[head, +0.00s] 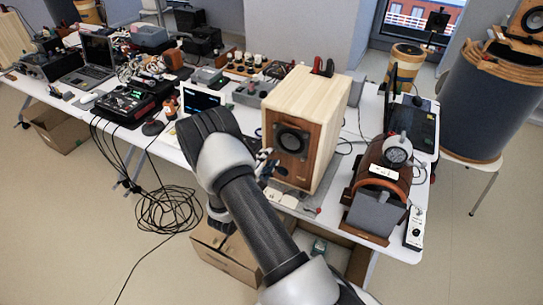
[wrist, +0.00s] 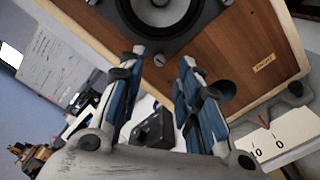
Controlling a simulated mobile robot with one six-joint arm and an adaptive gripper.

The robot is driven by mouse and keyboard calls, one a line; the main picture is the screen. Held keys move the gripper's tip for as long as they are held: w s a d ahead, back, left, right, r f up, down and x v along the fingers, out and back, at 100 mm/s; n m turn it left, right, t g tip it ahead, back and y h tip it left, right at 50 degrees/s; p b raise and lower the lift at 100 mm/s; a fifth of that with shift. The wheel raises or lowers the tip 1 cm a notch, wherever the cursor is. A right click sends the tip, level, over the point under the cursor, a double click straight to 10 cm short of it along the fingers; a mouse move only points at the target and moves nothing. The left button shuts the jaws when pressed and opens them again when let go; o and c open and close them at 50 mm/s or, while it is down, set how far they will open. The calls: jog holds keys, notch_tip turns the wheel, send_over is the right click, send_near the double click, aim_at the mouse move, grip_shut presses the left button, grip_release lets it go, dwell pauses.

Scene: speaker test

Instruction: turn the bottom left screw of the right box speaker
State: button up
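The right box speaker (head: 308,108) stands on the white table, with a pale wood top and a brown front. Its round driver (wrist: 165,8) sits in a dark square frame at the top of the wrist view. A screw (wrist: 160,60) shows at the frame's lowest corner there; it appears to be the bottom left one. My gripper (wrist: 164,60) is open, with its two blue-and-black fingers apart in front of the speaker face. The screw shows between the fingertips, and nothing is held. I cannot tell how far the tips are from it. My arm hides part of the table in the head view.
A brown rounded machine with a gauge (head: 397,150) stands close right of the speaker. A laptop (head: 200,98) is to its left. A numbered card (wrist: 275,140) lies near the speaker's base. Black cables (head: 165,203) lie on the floor at left.

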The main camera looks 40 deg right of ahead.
aim_at(274, 151)
jog(key=shift+x, duration=1.75)
jog(key=shift+c, duration=0.5)
grip_shut()
